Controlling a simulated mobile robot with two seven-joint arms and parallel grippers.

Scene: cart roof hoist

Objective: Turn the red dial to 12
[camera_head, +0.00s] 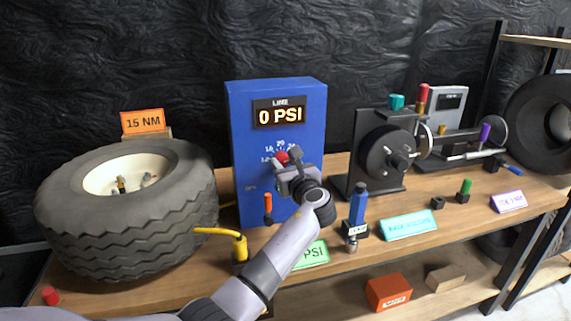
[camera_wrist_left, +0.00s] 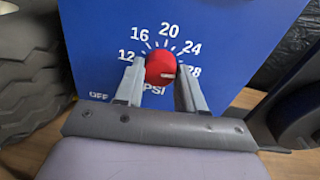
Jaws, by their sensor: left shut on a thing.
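The red dial (camera_head: 282,157) is on the front of a blue box (camera_head: 243,160) whose display reads 0 PSI. In the left wrist view the dial (camera_wrist_left: 158,66) has printed marks 12, 16, 20, 24 and 28 around it, with OFF at lower left. A pale mark on the dial points right, toward the 28 side. My left gripper (camera_head: 290,172) is shut on the dial, one finger on each side of it in the left wrist view (camera_wrist_left: 159,72). In the head view the gripper hides part of the dial and scale. My right gripper is not in view.
A large tire (camera_head: 130,215) lies on the bench left of the box, with a yellow hose fitting (camera_head: 225,234) in front. An orange-handled lever (camera_head: 268,205) and a blue-handled tool (camera_head: 357,205) stand near my arm. A black wheel device (camera_head: 385,150) stands to the right.

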